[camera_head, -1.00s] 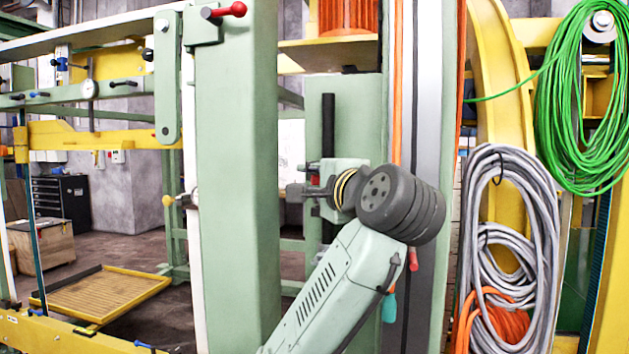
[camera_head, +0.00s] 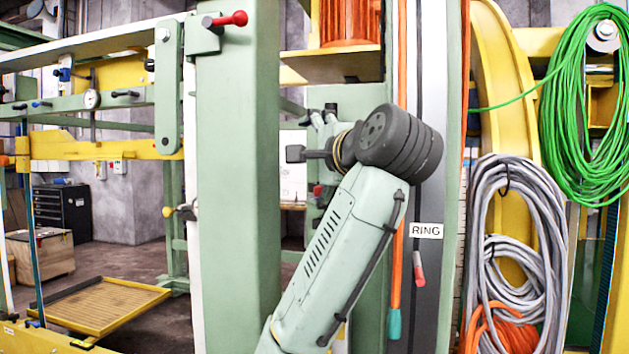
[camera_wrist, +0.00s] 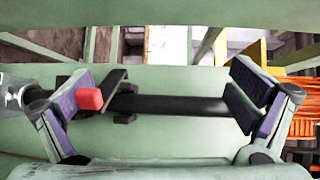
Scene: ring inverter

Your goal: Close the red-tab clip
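The clip shows in the wrist view as a black bar (camera_wrist: 170,105) lying across a green panel, with a red tab (camera_wrist: 88,99) near its left end. My gripper (camera_wrist: 160,95) is wide open, with one finger towards each end of the bar. The red tab is right beside the inner face of the left finger; I cannot tell whether they touch. Nothing is held between the fingers. In the head view a small red piece (camera_head: 318,190) shows by the green panel, left of my arm; my wrist and forearm hide much of the clip there.
A thick green post (camera_head: 238,200) stands left of my arm. A red-knobbed lever (camera_head: 232,18) is on it. To the right are a grey strip with a RING label (camera_head: 427,230), hanging grey cables (camera_head: 520,180) and a green cable coil (camera_head: 590,110).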

